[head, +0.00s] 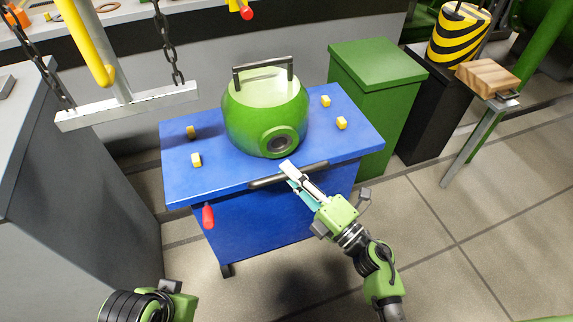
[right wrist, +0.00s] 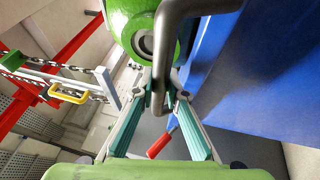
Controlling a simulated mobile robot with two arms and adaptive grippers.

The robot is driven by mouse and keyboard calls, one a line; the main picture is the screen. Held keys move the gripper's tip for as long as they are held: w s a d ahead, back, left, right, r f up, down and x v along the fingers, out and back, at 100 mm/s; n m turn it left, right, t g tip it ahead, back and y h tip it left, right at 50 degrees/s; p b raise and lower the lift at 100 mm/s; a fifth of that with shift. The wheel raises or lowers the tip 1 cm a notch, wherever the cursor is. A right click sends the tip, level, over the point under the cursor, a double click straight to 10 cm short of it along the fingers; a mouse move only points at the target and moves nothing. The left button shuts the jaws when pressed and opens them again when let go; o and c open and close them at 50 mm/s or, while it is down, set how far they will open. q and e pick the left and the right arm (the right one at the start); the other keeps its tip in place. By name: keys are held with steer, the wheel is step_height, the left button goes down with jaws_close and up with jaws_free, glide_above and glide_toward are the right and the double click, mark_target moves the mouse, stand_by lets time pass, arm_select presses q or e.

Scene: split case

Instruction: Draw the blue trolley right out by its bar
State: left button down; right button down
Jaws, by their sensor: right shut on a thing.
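The blue trolley (head: 262,230) stands in the middle of the head view, with castors under it. Its dark bar (head: 262,183) runs along the front top edge. My right gripper (head: 292,172) reaches it from the front right and is shut on the bar near its middle. In the right wrist view the bar (right wrist: 167,45) runs down between the fingertips (right wrist: 158,98). A green round housing (head: 262,110) with a handle sits on the trolley top. My left gripper (head: 178,300) is only partly in view at the bottom left; its fingers are hidden.
A red handle (head: 208,216) sticks out at the trolley's front left. A grey cabinet (head: 80,190) stands close on the left, a green cabinet (head: 375,66) behind right. A yellow hoist with a chained beam (head: 125,106) hangs at upper left. The tiled floor (head: 430,230) at right is clear.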

arm_select(q)
steer(key=shift+s+d+r, duration=0.2)
steer(key=shift+s+r, duration=0.1)
arm_select(e)
steer(key=shift+s+d, duration=0.25)
steer(key=shift+s, duration=0.3)
steer(key=shift+s+d, duration=0.2)
steer(key=shift+s, duration=0.35)
arm_select(q)
steer(key=shift+w+a, duration=0.1)
steer(key=shift+w, duration=0.05)
arm_select(e)
steer(key=c, duration=2)
jaws_free()
steer(key=shift+w+a, duration=0.15)
steer(key=shift+w, duration=0.05)
steer(key=shift+s, duration=0.1)
steer(key=v, duration=1.2)
